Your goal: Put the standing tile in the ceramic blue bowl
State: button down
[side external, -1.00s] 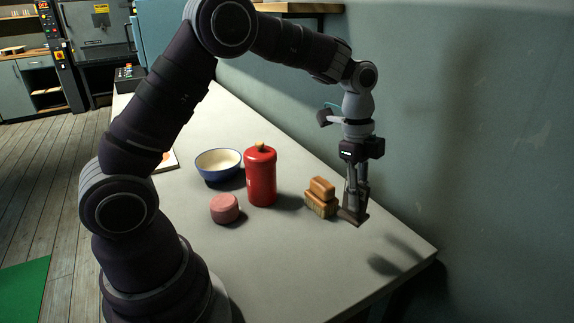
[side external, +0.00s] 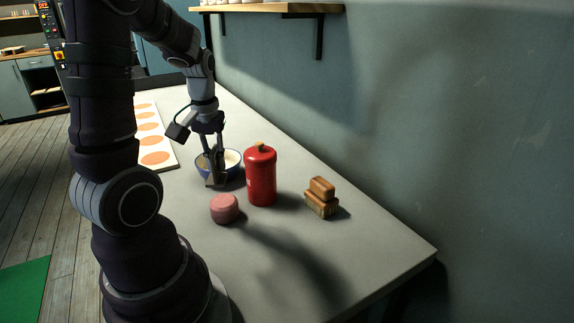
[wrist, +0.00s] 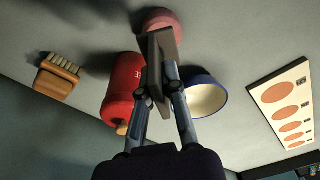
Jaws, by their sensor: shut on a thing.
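My gripper (side external: 215,176) is shut on a thin dark grey-brown tile (wrist: 166,52), held by its flat sides. The tile also shows in the side external view (side external: 217,183), in front of the blue bowl (side external: 232,159) and overlapping its near side. In the wrist view the bowl (wrist: 208,97), blue outside and cream inside, is to the right of the tile and fingers. I see no tile in its visible cream interior. The gap in height between tile and bowl is hard to tell.
A red canister (side external: 261,178) with a wooden knob stands close right of the bowl. A pink round block (side external: 225,208) is in front. A white board with orange discs (side external: 154,141) lies left. The table's right front is clear.

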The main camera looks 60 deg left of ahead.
jog(key=s+a+n, duration=0.1)
jog(key=s+n, duration=0.4)
jog(key=shift+n+g, duration=0.3)
jog(key=shift+g, duration=0.1)
jog(key=shift+w+a+f, duration=0.9)
jog(key=shift+w+a, duration=0.25)
jog(key=shift+a, duration=1.25)
jog(key=shift+w+a+f, duration=0.85)
jog(key=shift+w+a, duration=0.3)
jog(key=shift+a, duration=1.2)
jog(key=shift+w+a+f, duration=0.9)
jog(key=shift+w+a, duration=0.25)
jog(key=shift+a, duration=1.25)
jog(key=c, duration=1.2)
grip_release()
jog(key=shift+c, duration=0.2)
